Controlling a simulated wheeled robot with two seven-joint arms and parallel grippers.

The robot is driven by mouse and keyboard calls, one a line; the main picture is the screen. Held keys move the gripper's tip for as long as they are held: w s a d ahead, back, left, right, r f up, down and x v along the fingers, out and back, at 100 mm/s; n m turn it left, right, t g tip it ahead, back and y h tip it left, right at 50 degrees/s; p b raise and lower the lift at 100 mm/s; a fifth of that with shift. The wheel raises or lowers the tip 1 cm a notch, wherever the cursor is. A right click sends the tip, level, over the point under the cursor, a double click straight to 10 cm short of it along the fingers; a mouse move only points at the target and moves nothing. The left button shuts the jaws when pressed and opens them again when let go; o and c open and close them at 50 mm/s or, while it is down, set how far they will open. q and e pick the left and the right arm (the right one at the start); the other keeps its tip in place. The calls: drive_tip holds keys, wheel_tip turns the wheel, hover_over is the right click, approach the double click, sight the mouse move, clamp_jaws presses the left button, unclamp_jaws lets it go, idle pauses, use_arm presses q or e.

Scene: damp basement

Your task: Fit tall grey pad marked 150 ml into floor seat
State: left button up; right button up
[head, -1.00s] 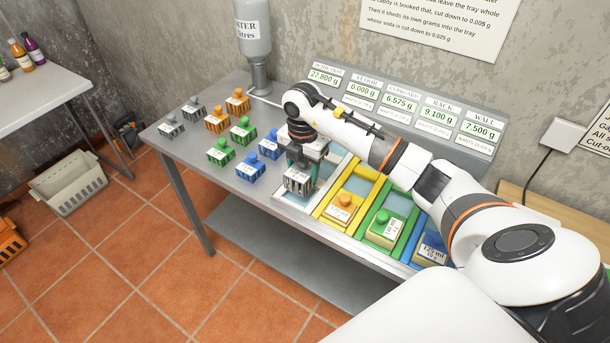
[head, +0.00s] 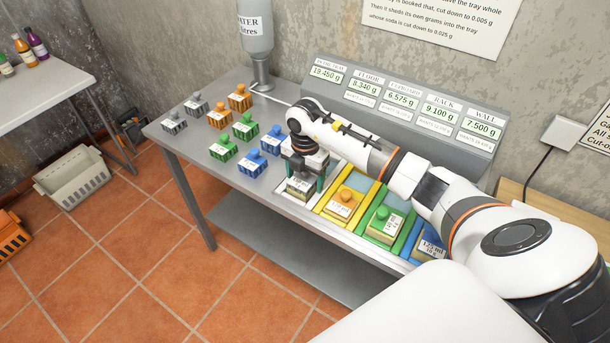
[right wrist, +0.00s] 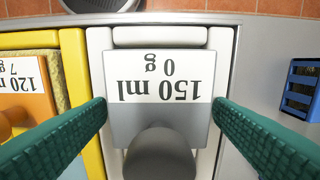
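The grey pad (head: 299,186) has a label reading 150 ml and 0 g, upside down in the right wrist view (right wrist: 160,78). It sits inside the white-framed seat (right wrist: 97,65) at the left end of the row and looks level. Its round grey knob (right wrist: 160,155) shows at the bottom of that view. My right gripper (head: 302,182) is straight above the pad. Its green fingers stand wide apart, one on each side, clear of the knob. The gripper is open. My left gripper is not in view.
To the right are the yellow seat with an orange pad (head: 344,203), a green one (head: 382,222) and a blue one (head: 430,245). Several small coloured blocks stand on the table's left. Behind, the readout panel (head: 400,100) shows FLOOR 8.340 g. A water tank (head: 255,35) stands at the back.

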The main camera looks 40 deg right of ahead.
drive_tip(key=shift+r, duration=0.3)
wheel_tip(320, 180, up, 10)
drive_tip(key=shift+r+b, duration=0.2)
drive_tip(key=shift+b, duration=1.05)
drive_tip(key=shift+r, duration=0.7)
